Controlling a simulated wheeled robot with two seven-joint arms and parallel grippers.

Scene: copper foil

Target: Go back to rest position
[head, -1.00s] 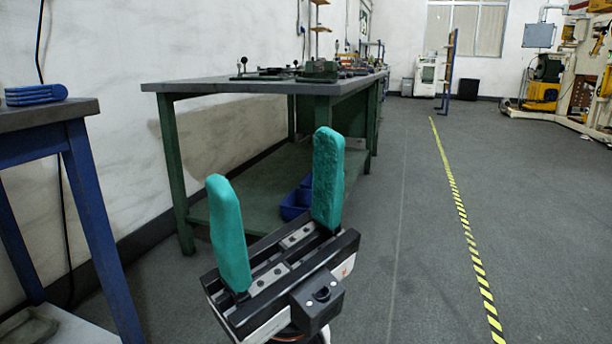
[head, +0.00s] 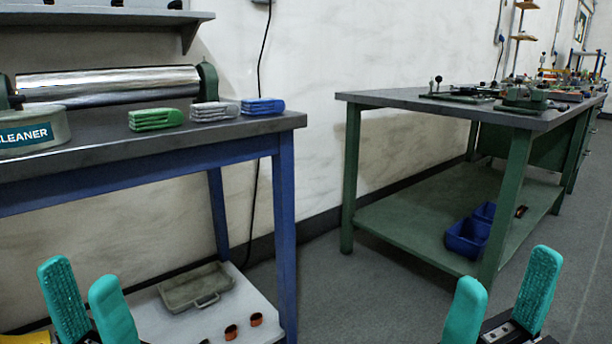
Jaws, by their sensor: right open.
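My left gripper (head: 84,288) is at the bottom left of the head view. Its two teal fingers point up, a little apart, with nothing seen between them. My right gripper (head: 507,274) is at the bottom right. Its teal fingers are wide apart and empty, and part of its black body shows below them. Both grippers are clear of the tables, and most of both arms is out of view.
A blue-legged table (head: 285,230) at left bears a metal roller (head: 110,84), a cleaner tin (head: 32,130) and coloured stacks (head: 155,119). A grey tray (head: 195,288) lies on its lower shelf. A green workbench (head: 348,180) stands right, blue bins (head: 466,238) below. Floor between is clear.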

